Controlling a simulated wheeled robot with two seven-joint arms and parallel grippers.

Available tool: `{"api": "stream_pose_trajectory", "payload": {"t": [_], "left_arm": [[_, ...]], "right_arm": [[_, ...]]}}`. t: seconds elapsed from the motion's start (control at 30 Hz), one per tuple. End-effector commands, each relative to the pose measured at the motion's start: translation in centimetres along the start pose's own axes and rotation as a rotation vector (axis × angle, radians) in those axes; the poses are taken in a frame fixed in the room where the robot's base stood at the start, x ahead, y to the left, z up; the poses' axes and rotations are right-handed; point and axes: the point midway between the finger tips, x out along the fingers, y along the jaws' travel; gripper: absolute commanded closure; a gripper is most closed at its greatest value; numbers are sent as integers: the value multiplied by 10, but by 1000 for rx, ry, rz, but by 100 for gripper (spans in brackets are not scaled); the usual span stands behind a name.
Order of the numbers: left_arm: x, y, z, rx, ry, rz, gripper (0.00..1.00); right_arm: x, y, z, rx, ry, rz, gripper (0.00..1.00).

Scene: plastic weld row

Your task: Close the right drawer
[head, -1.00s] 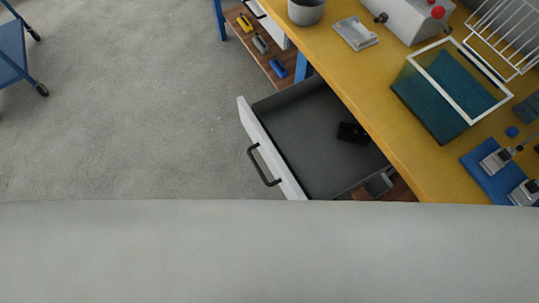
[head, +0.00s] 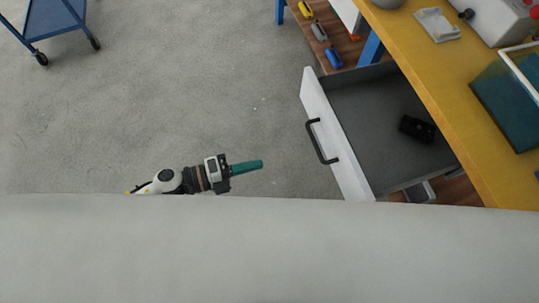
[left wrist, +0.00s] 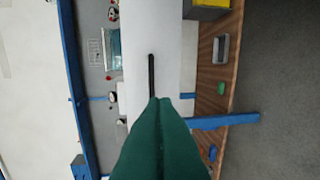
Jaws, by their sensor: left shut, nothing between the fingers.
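The right drawer (head: 377,128) stands pulled out from under the yellow workbench, with a grey inside and a white front panel (head: 335,135). Its dark bar handle (head: 321,142) faces left in the head view. A small black object (head: 417,129) lies inside the drawer. My left gripper (head: 261,165) has green fingers, is shut and empty, and points at the drawer front with a gap between. In the left wrist view its green fingers (left wrist: 159,102) overlap the lower end of the dark handle (left wrist: 151,75) on the white front (left wrist: 168,55). My right gripper is not seen.
The yellow workbench (head: 455,100) has a grey fixture (head: 437,24) and a teal bin (head: 510,95) on it. A low wooden shelf (head: 345,42) holds several coloured tools. A blue cart (head: 55,18) stands at top left. Grey floor (head: 200,90) left of the drawer is clear.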

Motion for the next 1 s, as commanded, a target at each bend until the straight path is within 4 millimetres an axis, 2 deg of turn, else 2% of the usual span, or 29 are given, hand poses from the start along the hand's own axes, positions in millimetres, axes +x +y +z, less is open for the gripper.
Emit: {"api": "stream_pose_trajectory", "payload": {"t": [0.4,0.6,0.8,1.0], "left_arm": [[84,2,-3,-5,6,4,100],[115,10,-3,-5,6,3,100],[129,13,-3,-5,7,1,100],[131,13,-3,-5,7,0,100]], "right_arm": [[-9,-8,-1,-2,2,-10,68],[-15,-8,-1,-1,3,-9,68],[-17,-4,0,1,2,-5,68],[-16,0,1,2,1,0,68]]}}
